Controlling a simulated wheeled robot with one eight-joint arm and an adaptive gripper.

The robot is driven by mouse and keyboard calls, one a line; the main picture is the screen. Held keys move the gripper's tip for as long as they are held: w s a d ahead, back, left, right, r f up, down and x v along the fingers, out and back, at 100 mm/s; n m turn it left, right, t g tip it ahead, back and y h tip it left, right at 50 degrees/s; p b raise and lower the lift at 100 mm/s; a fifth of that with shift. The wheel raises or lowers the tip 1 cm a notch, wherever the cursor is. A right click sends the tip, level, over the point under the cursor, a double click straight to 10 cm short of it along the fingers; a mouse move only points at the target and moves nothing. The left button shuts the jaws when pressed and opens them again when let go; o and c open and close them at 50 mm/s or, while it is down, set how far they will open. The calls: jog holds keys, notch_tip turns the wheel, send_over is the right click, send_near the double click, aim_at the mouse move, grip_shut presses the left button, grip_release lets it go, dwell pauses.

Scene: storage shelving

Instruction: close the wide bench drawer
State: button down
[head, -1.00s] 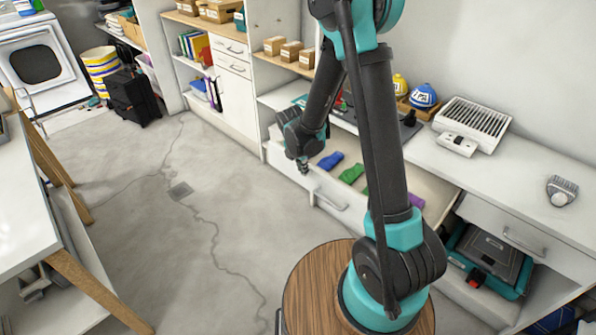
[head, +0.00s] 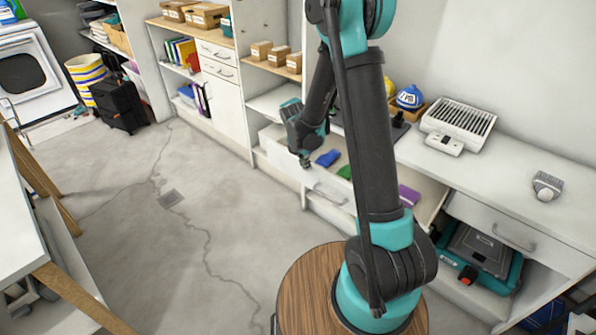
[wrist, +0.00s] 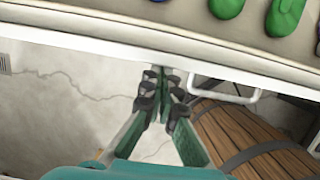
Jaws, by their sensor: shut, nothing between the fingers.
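The wide bench drawer (head: 318,190) stands open under the long white bench, with a bar handle (head: 330,194) on its front. Blue, green and purple items lie inside it, partly hidden behind my arm. My gripper (head: 305,163) is shut and empty at the drawer front, to the left of the handle. In the wrist view the shut fingertips of my gripper (wrist: 161,76) are at the lower edge of the white drawer front (wrist: 100,45). The handle (wrist: 225,92) is to their right, apart from them. I cannot tell whether the fingertips touch the front.
A narrower drawer (head: 500,232) is shut at the right, above a teal case (head: 505,275). A table (head: 20,215) is at the left. The floor (head: 130,225) between is clear.

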jog(key=w+d, duration=1.4)
jog(key=shift+w+d, duration=0.35)
jog(key=shift+r, duration=0.1)
jog(key=v, duration=1.1)
jog(key=w+a+f+t+h, duration=0.1)
jog(key=a+f+t+h, duration=0.25)
jog(key=a, duration=0.55)
jog(key=w+a+f+t+h, duration=0.1)
jog(key=a+f+t+h, duration=0.25)
jog(key=a, duration=0.55)
jog(key=shift+g+y, duration=0.3)
jog(key=x, duration=0.9)
jog(key=shift+f, duration=0.15)
jog(key=w+d, duration=0.2)
jog(key=shift+w+d+f, duration=0.2)
jog(key=shift+w+d, duration=0.05)
jog(key=shift+w, duration=0.05)
jog(key=shift+w+d, duration=0.45)
